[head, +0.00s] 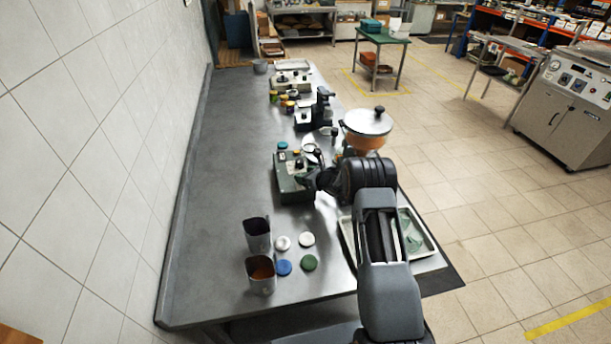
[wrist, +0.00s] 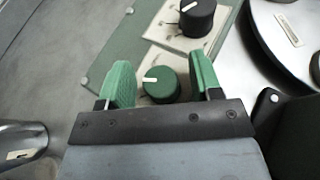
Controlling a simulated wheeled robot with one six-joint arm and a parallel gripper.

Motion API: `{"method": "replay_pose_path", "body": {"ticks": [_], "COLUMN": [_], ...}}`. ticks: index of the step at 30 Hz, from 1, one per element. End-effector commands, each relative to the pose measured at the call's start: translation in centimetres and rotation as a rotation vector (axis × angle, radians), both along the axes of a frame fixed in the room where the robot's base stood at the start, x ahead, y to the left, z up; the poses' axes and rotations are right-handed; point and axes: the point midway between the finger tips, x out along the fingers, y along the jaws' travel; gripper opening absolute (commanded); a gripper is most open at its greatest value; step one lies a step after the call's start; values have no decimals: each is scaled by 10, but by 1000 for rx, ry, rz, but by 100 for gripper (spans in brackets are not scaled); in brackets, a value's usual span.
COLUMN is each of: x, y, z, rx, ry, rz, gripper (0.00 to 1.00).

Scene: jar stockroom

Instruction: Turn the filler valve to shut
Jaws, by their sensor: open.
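In the wrist view a green knob (wrist: 161,86) with a white pointer mark sits on a pale plate of a green control box (wrist: 132,45). The mark points left. My gripper (wrist: 161,76) is open, its green fingers on either side of this knob, with a small gap showing at each side. A black knob (wrist: 198,18) with a white mark stands just beyond it. In the head view the box (head: 290,188) stands beside the filler, with its white-lidded orange hopper (head: 366,138). My arm partly hides the filler. Which knob is the filler valve, I cannot tell.
Two metal cups, a far one (head: 257,236) and a near one (head: 261,276), stand near the bench's front, beside several white, blue and green lids. The bench's left side (head: 215,190) is clear along the tiled wall.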

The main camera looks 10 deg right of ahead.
Motion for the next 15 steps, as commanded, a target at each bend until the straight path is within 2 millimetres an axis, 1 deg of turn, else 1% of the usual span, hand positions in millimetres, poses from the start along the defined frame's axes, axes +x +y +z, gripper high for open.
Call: {"method": "replay_pose_path", "body": {"ticks": [3,4,15], "x": [0,0,0], "y": [0,0,0], "z": [0,0,0], "rx": [0,0,0], "ry": [0,0,0], "rz": [0,0,0], "gripper": [59,57,22]}}
